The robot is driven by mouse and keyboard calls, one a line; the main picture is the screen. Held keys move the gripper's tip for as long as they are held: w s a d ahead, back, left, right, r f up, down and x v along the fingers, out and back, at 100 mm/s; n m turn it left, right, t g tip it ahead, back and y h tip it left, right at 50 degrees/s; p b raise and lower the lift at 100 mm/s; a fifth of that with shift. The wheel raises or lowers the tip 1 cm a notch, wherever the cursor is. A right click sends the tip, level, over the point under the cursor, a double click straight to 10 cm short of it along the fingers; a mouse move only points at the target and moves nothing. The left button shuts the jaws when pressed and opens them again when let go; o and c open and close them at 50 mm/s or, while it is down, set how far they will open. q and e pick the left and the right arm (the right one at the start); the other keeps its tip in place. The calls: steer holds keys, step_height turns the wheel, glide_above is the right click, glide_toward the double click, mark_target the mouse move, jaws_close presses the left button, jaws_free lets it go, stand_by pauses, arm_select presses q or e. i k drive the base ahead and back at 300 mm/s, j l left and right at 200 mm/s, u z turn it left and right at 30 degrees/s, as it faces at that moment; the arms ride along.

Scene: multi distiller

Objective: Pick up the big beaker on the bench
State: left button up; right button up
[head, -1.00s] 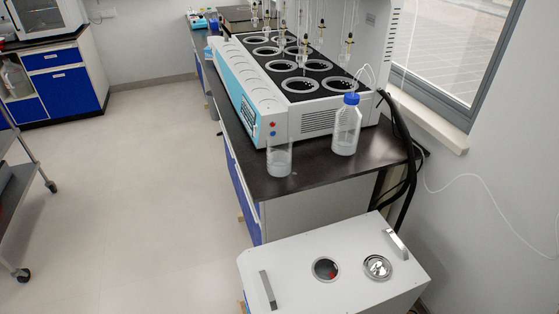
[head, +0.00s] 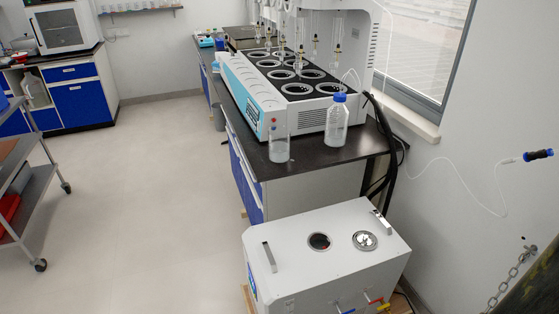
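The big beaker (head: 279,149) is clear glass and stands upright near the front left corner of the black bench top (head: 312,158). It is in front of the white and light-blue distiller (head: 258,108). A clear bottle with a blue cap (head: 336,122) stands to its right, apart from it, with a thin tube running from the cap. Neither of my grippers is in the head view, so I cannot see their state.
A white box-shaped unit (head: 290,255) with two handles stands on the floor before the bench. A grey cart (head: 38,185) is at left. Open floor (head: 150,190) lies between. Black hoses (head: 384,150) hang at the bench's right end. A chain (head: 498,292) hangs at lower right.

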mark_target(279, 145)
steer(key=k, duration=0.55)
steer(key=z, duration=1.75)
steer(key=j, duration=1.65)
steer(key=i+j, duration=0.15)
steer(key=j, duration=3.1)
steer(key=i, duration=0.05)
